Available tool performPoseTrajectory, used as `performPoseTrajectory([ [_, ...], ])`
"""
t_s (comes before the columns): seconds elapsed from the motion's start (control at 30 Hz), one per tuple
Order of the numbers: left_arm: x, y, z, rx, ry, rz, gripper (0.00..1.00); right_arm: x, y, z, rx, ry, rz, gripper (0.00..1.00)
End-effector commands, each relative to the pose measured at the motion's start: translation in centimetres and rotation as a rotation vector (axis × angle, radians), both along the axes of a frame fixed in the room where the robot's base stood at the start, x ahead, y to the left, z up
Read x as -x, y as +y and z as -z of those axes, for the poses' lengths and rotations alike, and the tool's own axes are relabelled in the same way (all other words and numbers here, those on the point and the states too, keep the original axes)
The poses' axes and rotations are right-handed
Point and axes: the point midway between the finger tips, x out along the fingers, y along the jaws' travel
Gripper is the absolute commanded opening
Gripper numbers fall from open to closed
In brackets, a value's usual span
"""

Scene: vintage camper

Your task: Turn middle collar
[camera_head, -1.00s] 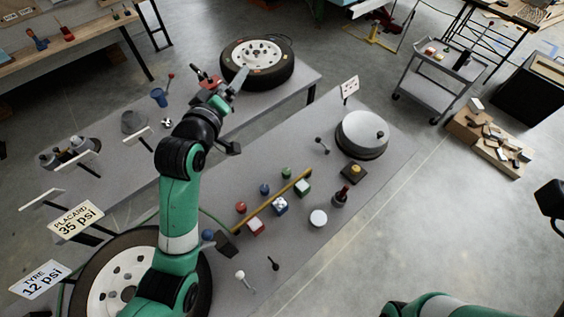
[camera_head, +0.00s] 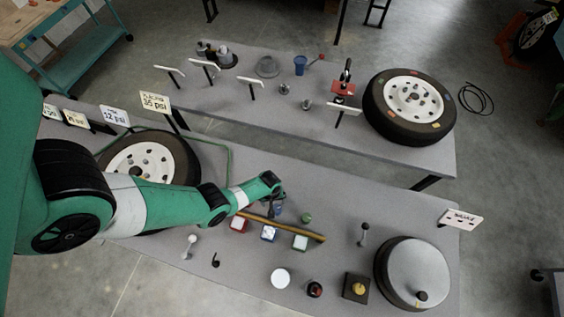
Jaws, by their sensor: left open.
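On the near table, a row of small coloured pieces stands along a yellow bar (camera_head: 312,236). The middle one behind the bar is a blue collar-like piece (camera_head: 278,213), with a green one (camera_head: 306,218) to its right. In front of the bar are a red-sided block (camera_head: 239,224), a blue-sided block (camera_head: 268,233) and a green-sided block (camera_head: 299,243). My left gripper (camera_head: 277,194) is open, pointing down just above or behind the blue piece. I cannot tell whether it touches. The red piece behind the bar is hidden by my left arm. My right gripper is out of view.
A large round grey-lidded drum (camera_head: 415,270), a small lever (camera_head: 364,234), a white disc (camera_head: 280,279) and a dark bottle (camera_head: 315,289) stand nearby. The far table (camera_head: 300,125) holds another wheel (camera_head: 410,105).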

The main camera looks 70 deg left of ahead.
Motion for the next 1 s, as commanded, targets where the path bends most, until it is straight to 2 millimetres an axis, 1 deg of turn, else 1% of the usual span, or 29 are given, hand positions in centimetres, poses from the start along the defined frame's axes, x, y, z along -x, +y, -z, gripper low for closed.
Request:
performPoseTrajectory([
  [0.13,-0.2,0.0,0.4,-0.001,-0.003,0.002,0.88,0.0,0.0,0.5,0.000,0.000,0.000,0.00],
  [0.27,-0.3,0.0,1.8,-0.001,-0.004,0.003,0.88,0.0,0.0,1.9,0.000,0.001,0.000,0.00],
  [0.37,-0.4,0.0,3.6,-0.002,-0.005,0.003,0.88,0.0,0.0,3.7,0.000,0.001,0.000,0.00],
  [0.6,-0.5,0.0,8.6,-0.002,-0.006,0.004,0.88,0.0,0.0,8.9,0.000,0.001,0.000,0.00],
  [0.7,-0.6,0.0,10.3,-0.002,-0.006,0.004,0.88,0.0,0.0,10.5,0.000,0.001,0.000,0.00],
  [0.83,-0.7,0.0,11.5,-0.002,-0.006,0.004,0.88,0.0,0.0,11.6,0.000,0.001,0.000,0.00],
  [1.0,-0.7,0.0,11.6,-0.002,-0.005,0.004,0.88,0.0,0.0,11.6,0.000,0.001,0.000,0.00],
])
